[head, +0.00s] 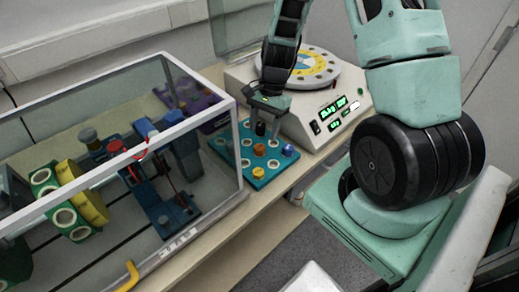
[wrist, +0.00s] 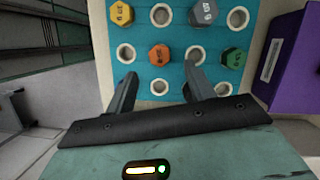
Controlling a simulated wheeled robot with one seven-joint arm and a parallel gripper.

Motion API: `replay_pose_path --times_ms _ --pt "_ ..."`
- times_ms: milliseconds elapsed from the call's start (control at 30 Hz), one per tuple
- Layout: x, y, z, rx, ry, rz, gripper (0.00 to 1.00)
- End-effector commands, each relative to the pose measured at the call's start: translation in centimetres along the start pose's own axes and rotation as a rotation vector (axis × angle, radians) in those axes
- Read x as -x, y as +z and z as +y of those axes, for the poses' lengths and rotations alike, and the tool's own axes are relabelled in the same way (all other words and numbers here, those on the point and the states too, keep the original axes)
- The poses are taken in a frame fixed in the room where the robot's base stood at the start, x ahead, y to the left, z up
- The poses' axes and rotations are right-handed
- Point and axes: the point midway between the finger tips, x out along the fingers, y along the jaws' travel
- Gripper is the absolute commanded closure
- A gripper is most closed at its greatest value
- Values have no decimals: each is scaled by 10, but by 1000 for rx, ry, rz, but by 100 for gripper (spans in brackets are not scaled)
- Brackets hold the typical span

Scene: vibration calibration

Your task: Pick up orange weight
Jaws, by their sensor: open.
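The orange weight (wrist: 159,55) stands in a hole of the teal tray (wrist: 182,38) in the wrist view. In the head view the orange weight (head: 260,149) is near the tray's middle. My gripper (wrist: 160,76) is open and empty, its two fingers spread to the left and right of the orange weight's line, with the tips just short of it in the picture. In the head view my gripper (head: 264,127) hangs over the tray's back part. I cannot tell its exact height over the tray.
Other weights stand in the tray: yellow (wrist: 121,14), grey (wrist: 203,12) and green (wrist: 233,58). Several holes are empty. A glass-walled case (head: 190,120) with machinery stands left of the tray. A white shaker (head: 300,100) with green displays stands right behind it. A purple box (wrist: 290,62) is beside the tray.

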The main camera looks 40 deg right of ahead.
Motion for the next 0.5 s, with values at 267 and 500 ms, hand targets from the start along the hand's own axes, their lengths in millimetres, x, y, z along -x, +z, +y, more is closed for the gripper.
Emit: replay_pose_path --times_ms 267,500 --pt "-25 3 2 -2 3 -4 46" --pt "-52 3 1 -2 0 -1 46"
